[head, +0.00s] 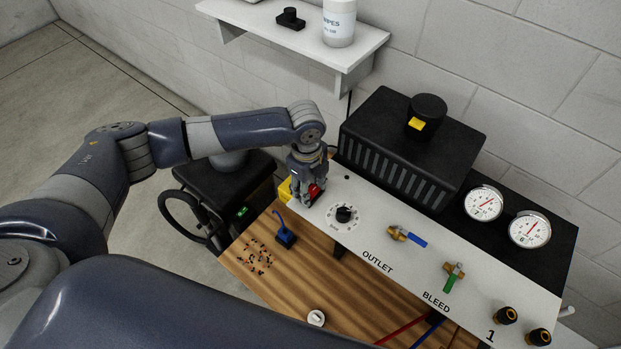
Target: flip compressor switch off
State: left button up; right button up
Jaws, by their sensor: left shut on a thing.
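The compressor panel (400,224) is a white sloped plate. A yellow switch box (284,191) sits at its left end, with a small red part (314,190) showing between my fingers. My left gripper (311,198) points down over this spot and is shut on the red part, which looks like the switch. The fingers hide most of the switch, so I cannot tell its position. A black round knob (344,214) with a dial ring is just right of the gripper. My right gripper is out of view.
A blue-handled valve (406,236) and a green-handled valve (453,276) are on the panel. Two gauges (484,203) stand at the right. A black ribbed housing (411,150) rises behind. The wooden bench (345,292) in front holds a blue item (285,236).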

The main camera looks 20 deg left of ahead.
pick_arm(q)
jog(key=shift+s+a+f+t+h, duration=0.15)
jog(key=shift+s+t+h, duration=0.15)
jog(key=shift+t, duration=0.4)
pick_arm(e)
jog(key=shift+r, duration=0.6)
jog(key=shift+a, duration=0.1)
pick_arm(q)
jog(key=o, duration=1)
jog(key=shift+w, duration=0.1)
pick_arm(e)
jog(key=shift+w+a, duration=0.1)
pick_arm(q)
jog(key=shift+o, duration=0.2)
jog(key=shift+r, duration=0.4)
notch_tip(320, 180, up, 11)
jog(key=s, duration=0.2)
jog(key=shift+a, duration=0.35)
